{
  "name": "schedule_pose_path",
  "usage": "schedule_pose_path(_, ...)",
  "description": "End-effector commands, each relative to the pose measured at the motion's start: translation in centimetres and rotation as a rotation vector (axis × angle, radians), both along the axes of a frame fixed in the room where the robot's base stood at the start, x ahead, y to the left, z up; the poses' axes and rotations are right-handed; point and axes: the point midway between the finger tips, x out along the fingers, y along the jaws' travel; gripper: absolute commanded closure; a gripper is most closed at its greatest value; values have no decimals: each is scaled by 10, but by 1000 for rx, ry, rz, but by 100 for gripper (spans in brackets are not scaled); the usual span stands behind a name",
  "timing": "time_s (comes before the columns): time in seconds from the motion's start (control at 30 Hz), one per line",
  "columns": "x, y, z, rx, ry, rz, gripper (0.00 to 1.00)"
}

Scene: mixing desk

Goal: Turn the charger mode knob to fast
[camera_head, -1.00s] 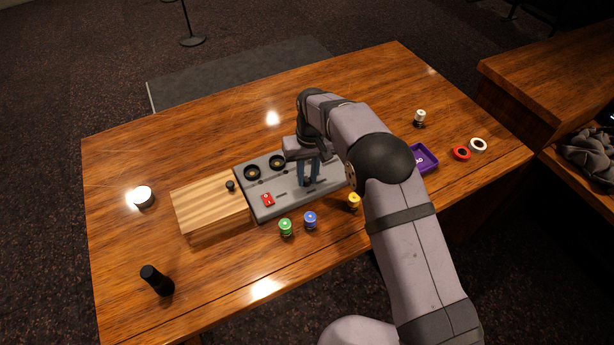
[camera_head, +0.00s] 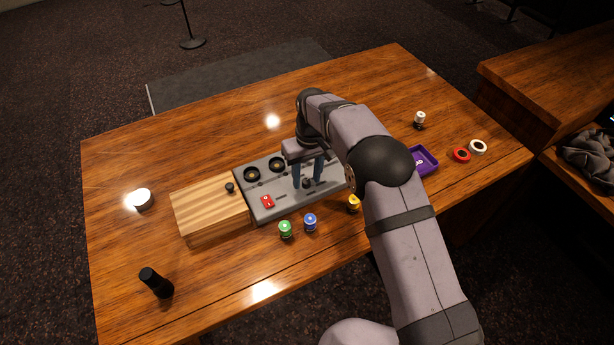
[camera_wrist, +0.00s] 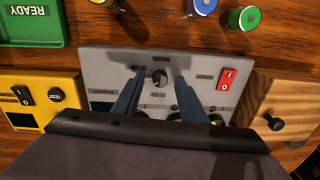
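The grey charger panel (camera_head: 265,213) lies on the table, and it also fills the middle of the wrist view (camera_wrist: 102,65). Its mode knob (camera_wrist: 159,77) is small, round and dark-centred, with small labels around it that I cannot read. The knob also shows in the head view (camera_head: 307,183). My gripper (camera_head: 309,182) points down over the panel with its two blue-grey fingers apart. In the wrist view my gripper (camera_wrist: 158,80) has one finger on each side of the knob, with gaps visible. I cannot tell the knob's setting.
A red switch (camera_wrist: 227,79) is on the same panel, with two dark round dials (camera_head: 264,167) behind. A wooden box (camera_head: 208,205) adjoins it; a yellow unit (camera_wrist: 50,83) is on the other side. Green (camera_head: 285,228), blue (camera_head: 310,220) and yellow (camera_head: 353,203) cylinders stand in front.

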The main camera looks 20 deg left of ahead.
Motion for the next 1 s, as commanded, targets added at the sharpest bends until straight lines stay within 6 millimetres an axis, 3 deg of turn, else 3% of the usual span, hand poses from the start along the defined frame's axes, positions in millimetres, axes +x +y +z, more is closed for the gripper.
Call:
schedule_pose_path(0.37, 0, 0, 4, -1, 1, 0, 62)
schedule_pose_path(0.8, 2, -2, 59, 1, -1, -1, 62)
schedule_pose_path(1.0, 2, -3, 71, -1, 1, -1, 62)
